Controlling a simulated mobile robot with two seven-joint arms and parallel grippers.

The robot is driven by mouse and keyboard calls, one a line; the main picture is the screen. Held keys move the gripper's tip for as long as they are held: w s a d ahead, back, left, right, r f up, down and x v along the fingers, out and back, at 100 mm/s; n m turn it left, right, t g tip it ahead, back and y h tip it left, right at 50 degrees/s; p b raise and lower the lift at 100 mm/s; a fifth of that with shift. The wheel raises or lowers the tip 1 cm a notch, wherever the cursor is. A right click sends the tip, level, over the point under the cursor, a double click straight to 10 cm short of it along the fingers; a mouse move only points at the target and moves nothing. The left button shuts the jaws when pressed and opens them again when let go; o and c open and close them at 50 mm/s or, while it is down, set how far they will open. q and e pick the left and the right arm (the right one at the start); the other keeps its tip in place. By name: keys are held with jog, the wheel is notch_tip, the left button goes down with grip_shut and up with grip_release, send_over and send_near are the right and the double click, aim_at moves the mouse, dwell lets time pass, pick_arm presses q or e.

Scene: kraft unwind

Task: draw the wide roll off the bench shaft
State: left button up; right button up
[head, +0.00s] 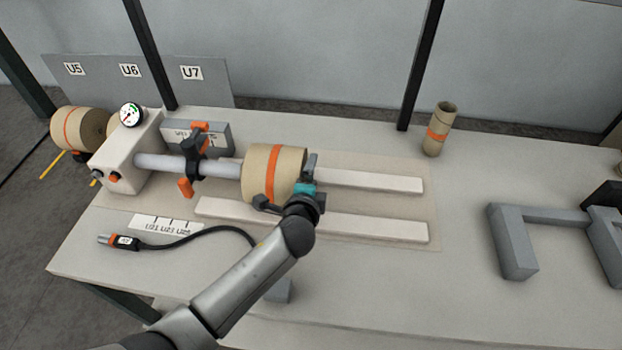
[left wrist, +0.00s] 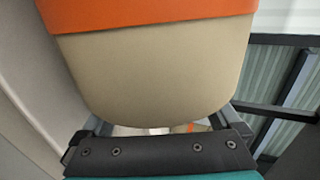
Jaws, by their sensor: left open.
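The wide kraft roll (head: 257,170) with an orange band sits on the right part of the pale bench shaft (head: 222,167), above two white rails. The shaft runs from a white housing (head: 128,155) into the roll's left face; its far end is hidden. My left gripper (head: 288,184) is at the roll's right end, jaws open, with a finger on either side of the roll. In the left wrist view the roll (left wrist: 155,75) fills the middle in front of the open jaws (left wrist: 160,122); contact cannot be told. My right gripper is not in view.
A black collar with orange handles (head: 200,155) sits on the shaft left of the roll. White rails (head: 370,181) extend right. A grey cradle (head: 513,243) stands at right, a narrow tube (head: 438,130) behind. A hose (head: 190,240) lies in front. Another roll (head: 70,130) is far left.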

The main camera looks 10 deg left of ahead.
pick_arm(q)
jog(key=shift+s, duration=0.1)
jog(key=p+v, duration=0.2)
jog(key=v, duration=1.3)
jog(key=shift+p, duration=0.35)
jog(key=shift+s+f, duration=0.1)
